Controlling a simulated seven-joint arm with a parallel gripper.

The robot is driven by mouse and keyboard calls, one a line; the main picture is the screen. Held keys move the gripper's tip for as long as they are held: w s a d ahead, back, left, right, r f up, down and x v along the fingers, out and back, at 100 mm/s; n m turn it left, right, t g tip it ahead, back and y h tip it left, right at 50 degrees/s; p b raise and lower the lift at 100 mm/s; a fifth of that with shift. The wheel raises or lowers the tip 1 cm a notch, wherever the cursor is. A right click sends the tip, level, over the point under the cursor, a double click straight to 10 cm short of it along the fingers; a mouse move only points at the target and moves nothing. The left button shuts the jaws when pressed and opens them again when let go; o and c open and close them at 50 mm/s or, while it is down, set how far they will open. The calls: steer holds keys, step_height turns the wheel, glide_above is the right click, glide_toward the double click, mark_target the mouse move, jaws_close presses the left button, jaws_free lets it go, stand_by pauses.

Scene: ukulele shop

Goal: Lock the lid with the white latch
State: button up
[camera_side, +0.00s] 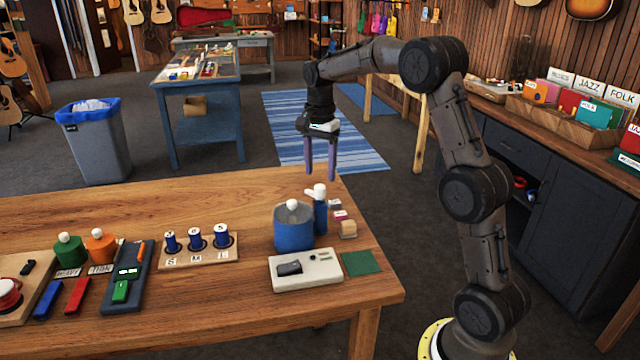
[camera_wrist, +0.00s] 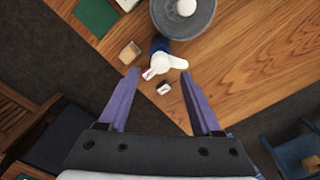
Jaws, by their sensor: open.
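A blue round container (camera_side: 293,234) stands near the table's right end, with a grey lid (camera_wrist: 165,22) on top and a white knob (camera_side: 292,204) in its middle. A blue post (camera_side: 321,218) stands right beside it and bears the white latch (camera_side: 316,192). In the wrist view the latch (camera_wrist: 168,64) lies beside the lid, not across it. My gripper (camera_side: 320,177) is open and empty, its purple fingers pointing down. It hangs above the latch, which shows near and between the fingertips in the wrist view (camera_wrist: 158,74). The gap in height is hard to judge.
A white device (camera_side: 318,269) and a green square (camera_side: 361,263) lie in front of the container. A small tan block (camera_side: 348,230) and small labelled pieces lie right of the post. A rack of blue spools (camera_side: 198,251) stands to the left. The table's back left is clear.

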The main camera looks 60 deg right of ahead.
mark_target(320, 186)
steer(key=shift+f, duration=2.35)
jaws_close()
